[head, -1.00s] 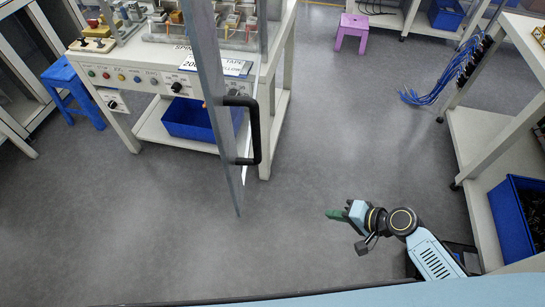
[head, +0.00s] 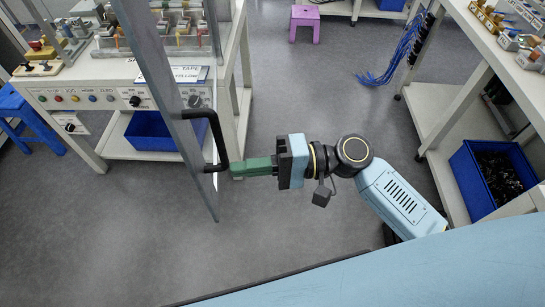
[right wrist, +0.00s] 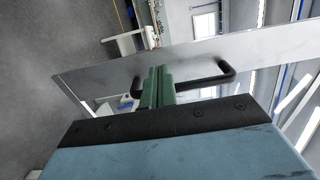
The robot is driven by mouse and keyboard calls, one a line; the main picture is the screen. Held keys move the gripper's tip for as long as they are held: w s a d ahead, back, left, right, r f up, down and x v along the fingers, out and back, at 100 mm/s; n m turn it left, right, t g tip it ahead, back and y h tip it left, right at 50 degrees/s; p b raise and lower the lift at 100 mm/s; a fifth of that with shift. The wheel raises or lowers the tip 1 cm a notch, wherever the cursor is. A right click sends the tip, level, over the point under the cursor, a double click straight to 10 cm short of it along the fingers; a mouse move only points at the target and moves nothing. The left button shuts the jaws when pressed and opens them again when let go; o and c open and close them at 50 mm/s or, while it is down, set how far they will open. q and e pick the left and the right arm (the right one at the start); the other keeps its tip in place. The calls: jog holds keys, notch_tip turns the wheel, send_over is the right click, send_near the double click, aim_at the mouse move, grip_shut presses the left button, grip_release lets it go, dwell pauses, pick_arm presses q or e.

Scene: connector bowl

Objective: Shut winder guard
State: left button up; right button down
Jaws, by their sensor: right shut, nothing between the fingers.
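The winder guard (head: 172,110) is a clear panel with a grey edge, seen nearly edge-on in the head view. It stands swung open in front of the winder bench. Its black bar handle (head: 216,137) is on the right side of the panel. My right gripper (head: 233,169) has green fingers, shut and empty, with the tips right beside the handle's lower end. In the right wrist view the fingertips (right wrist: 157,75) overlap the handle (right wrist: 226,73), with the panel (right wrist: 200,50) behind. I cannot tell whether they touch. My left gripper is not in view.
The winder bench (head: 95,72) with knobs and spools is at the upper left, a blue bin (head: 150,130) on its lower shelf. A blue stool (head: 30,120) is at far left, a purple stool (head: 304,18) at the back. A rack with a blue bin (head: 475,185) stands right. The floor between is clear.

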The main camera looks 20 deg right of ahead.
aim_at(197, 174)
jog(key=a, duration=0.4)
jog(key=a+p, duration=0.1)
jog(key=shift+w+a, duration=0.4)
